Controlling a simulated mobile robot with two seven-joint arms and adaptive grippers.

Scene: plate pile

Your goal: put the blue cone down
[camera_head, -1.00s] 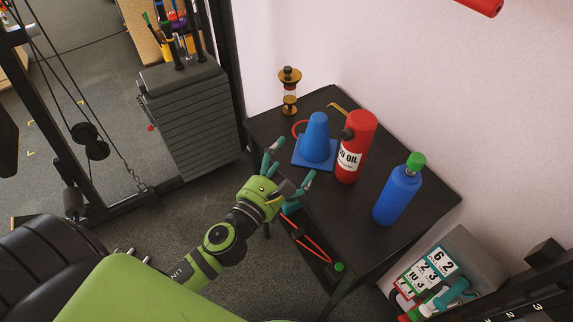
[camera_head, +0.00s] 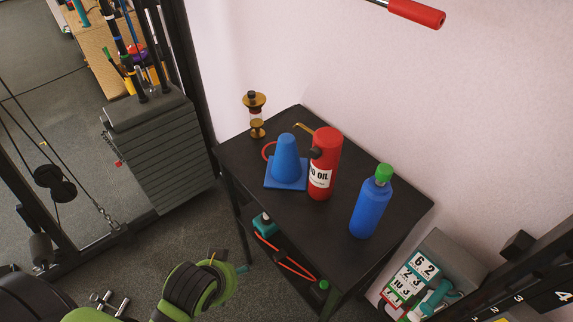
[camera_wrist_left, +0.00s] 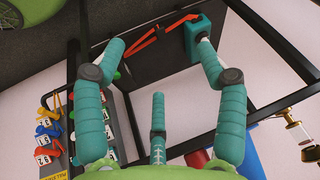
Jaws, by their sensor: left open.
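The blue cone (camera_head: 286,160) stands upright on its square base on the black table (camera_head: 330,225), near the left edge and beside the red oil can (camera_head: 323,175). My left gripper (camera_head: 242,268) is low in front of the table, apart from the cone; the head view shows little of its fingers. In the left wrist view its teal fingers (camera_wrist_left: 160,50) are spread and empty, facing the table's lower shelf. A blue shape (camera_wrist_left: 252,165) partly hidden behind a finger there looks like the cone. My right gripper is not in view.
A blue bottle with a green cap (camera_head: 371,205) stands at the table's right. A brass object (camera_head: 256,115) stands at the back left corner. A teal box (camera_head: 263,223) and red bands are on the lower shelf. A weight stack (camera_head: 160,150) stands left.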

